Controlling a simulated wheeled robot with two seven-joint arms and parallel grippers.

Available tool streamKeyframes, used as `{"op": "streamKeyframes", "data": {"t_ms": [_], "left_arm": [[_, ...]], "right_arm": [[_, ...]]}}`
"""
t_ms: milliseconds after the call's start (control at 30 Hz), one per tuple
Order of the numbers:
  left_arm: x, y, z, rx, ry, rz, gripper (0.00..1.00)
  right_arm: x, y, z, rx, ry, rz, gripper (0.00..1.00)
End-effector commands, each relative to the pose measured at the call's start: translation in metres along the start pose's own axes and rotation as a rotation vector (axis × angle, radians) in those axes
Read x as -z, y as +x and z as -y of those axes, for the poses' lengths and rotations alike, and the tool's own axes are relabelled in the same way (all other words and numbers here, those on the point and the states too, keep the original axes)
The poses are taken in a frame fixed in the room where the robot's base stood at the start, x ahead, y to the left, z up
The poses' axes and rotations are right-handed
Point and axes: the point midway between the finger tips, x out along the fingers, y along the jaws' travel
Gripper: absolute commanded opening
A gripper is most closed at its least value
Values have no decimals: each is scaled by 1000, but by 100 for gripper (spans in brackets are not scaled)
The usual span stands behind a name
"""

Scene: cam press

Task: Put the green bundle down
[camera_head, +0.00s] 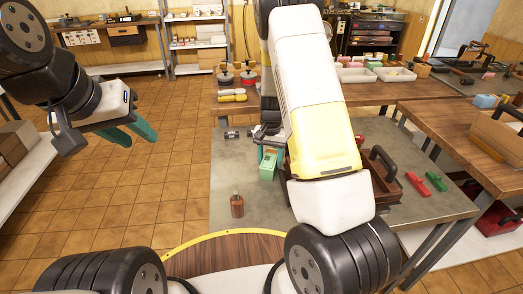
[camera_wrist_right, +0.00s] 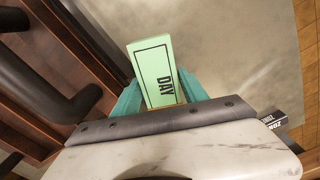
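The green bundle (camera_head: 267,167) is at my right gripper (camera_head: 270,152), over the grey tabletop (camera_head: 228,172). My left gripper (camera_head: 128,134) is open and empty, out over the tiled floor at the left. My right arm hides part of the table.
A brown bottle (camera_head: 237,206) stands nearer the front of the table. A brown wooden tray with a black handle (camera_head: 384,168) is right of my right arm, with red (camera_head: 417,184) and green (camera_head: 436,181) items beside it. A small black box (camera_wrist_right: 272,120) lies nearby. Bare tabletop shows around the bottle.

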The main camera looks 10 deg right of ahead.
Motion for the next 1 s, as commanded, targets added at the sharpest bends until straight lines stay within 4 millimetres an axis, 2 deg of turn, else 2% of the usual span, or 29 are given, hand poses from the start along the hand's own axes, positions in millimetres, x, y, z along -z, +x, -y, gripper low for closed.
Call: {"op": "streamKeyframes", "data": {"t_ms": [33,233,633,767,900,1000], "left_arm": [[0,0,0,0,0,0,36],[0,0,0,0,0,0,36],[0,0,0,0,0,0,36],[0,0,0,0,0,0,36],[0,0,0,0,0,0,36],[0,0,0,0,0,0,36]], "right_arm": [[0,0,0,0,0,0,39],[0,0,0,0,0,0,0],[0,-6,0,1,-1,-1,0],[1,-18,1,1,-2,-3,0],[1,-40,1,3,0,-4,0],[-24,-39,-3,0,-3,2,0]]}}
